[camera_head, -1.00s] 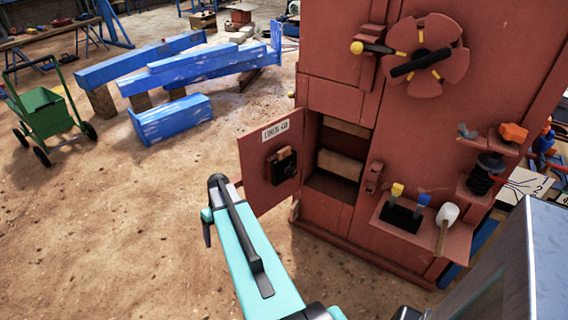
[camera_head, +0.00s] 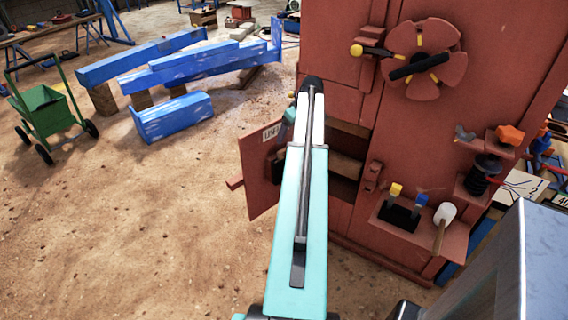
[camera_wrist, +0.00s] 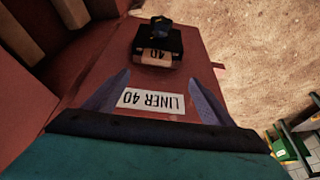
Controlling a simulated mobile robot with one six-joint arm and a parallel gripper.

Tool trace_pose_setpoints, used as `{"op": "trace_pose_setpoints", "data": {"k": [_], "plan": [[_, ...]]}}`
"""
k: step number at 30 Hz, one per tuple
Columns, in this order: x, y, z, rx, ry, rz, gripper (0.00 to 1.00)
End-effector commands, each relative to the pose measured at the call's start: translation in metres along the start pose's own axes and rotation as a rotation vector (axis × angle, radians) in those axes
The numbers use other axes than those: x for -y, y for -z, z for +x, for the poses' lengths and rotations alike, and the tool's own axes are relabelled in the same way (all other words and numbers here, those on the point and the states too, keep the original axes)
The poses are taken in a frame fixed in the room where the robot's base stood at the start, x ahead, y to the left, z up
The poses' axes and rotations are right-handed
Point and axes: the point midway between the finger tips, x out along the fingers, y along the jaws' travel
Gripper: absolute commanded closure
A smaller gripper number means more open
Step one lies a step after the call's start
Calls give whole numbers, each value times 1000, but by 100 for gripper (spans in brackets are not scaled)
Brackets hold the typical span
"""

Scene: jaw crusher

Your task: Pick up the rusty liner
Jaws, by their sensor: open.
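I cannot pick out a clearly rusty liner. Two tan-brown bars lie in the open compartment of the red machine; in the wrist view one bar (camera_wrist: 71,12) is at the top left and another bar (camera_wrist: 22,36) is at the left edge. In the head view one bar (camera_head: 345,168) shows, partly hidden by my arm. The open door (camera_head: 258,192) reads "LINER 40" on its label (camera_wrist: 150,101) in the wrist view. My gripper (camera_wrist: 158,78) is open and empty, its fingers over the door's face. In the head view my arm hides it.
The door carries a black holder (camera_wrist: 158,45) with a "40" tag. The red machine (camera_head: 400,140) has a handwheel (camera_head: 424,58) and a tool shelf with a mallet (camera_head: 443,220). Blue beams (camera_head: 200,72) and a green cart (camera_head: 45,112) stand left. Sandy floor between is clear.

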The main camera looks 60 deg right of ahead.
Motion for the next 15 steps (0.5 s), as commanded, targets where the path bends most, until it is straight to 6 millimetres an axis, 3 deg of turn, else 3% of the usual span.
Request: {"op": "trace_pose_setpoints", "data": {"k": [4, 15], "plan": [[-8, -1, -7, -6, -6, 0, 23], [-7, -1, -4, -5, -6, 0, 23]]}}
